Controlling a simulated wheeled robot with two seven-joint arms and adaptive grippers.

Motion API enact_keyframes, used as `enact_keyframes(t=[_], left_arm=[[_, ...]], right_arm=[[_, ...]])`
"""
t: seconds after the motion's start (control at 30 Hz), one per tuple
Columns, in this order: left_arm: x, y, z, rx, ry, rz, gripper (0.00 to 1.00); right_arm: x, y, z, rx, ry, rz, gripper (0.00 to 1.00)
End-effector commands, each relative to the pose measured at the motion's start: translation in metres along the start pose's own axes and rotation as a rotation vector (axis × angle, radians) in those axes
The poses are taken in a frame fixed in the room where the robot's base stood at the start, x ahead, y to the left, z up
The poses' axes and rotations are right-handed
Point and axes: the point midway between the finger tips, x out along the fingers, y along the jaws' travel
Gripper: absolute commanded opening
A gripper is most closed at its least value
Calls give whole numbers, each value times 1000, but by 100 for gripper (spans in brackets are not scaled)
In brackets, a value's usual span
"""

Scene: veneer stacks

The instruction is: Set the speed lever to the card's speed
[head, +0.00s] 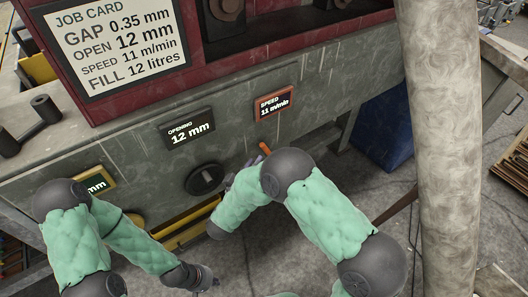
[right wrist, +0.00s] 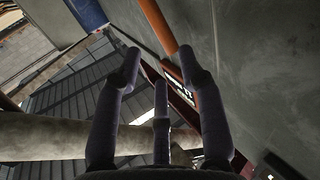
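The job card (head: 117,42) reads "SPEED 11 m/min". The red-framed speed display (head: 273,104) also reads 11 m/min. The orange speed lever (head: 264,148) sticks out below it, partly hidden by my right arm. In the right wrist view the lever (right wrist: 158,26) comes in from the top, its end close to the right-hand finger; I cannot tell if they touch. My right gripper (right wrist: 160,70) has its fingers spread with nothing between them; in the head view it is mostly hidden behind the arm. My left gripper (head: 205,279) is low, away from the panel, its fingers unclear.
The opening display (head: 188,129) reads 12 mm, with a black dial (head: 205,180) below it. A yellow-framed display (head: 97,183) is partly hidden by my left arm. A thick pale column (head: 440,120) stands at the right, with a blue object (head: 385,130) behind it.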

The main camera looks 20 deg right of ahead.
Motion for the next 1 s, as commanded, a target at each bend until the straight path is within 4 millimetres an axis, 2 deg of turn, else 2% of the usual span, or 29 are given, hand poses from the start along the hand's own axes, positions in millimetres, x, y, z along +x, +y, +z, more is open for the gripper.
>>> enact_keyframes(t=[0.03, 0.2, 0.4, 0.6, 0.87, 1.0], left_arm=[[5, -2, 0, 0, 0, 0, 0], [14, -5, 0, 0, 0, 0, 0], [21, -8, -1, 0, 0, 0, 0], [23, -8, -1, 0, 0, 0, 0], [22, -8, -1, 0, 0, 0, 0], [22, -8, -1, 0, 0, 0, 0]], right_arm=[[11, 0, 3, 4, -2, 4, 40], [41, 0, 2, 4, -1, 4, 40], [66, -1, 1, 3, 0, 0, 40], [76, 0, 1, 2, -1, -2, 40], [77, -1, 0, 2, 0, -2, 40], [77, -1, 0, 2, 0, -2, 0]])
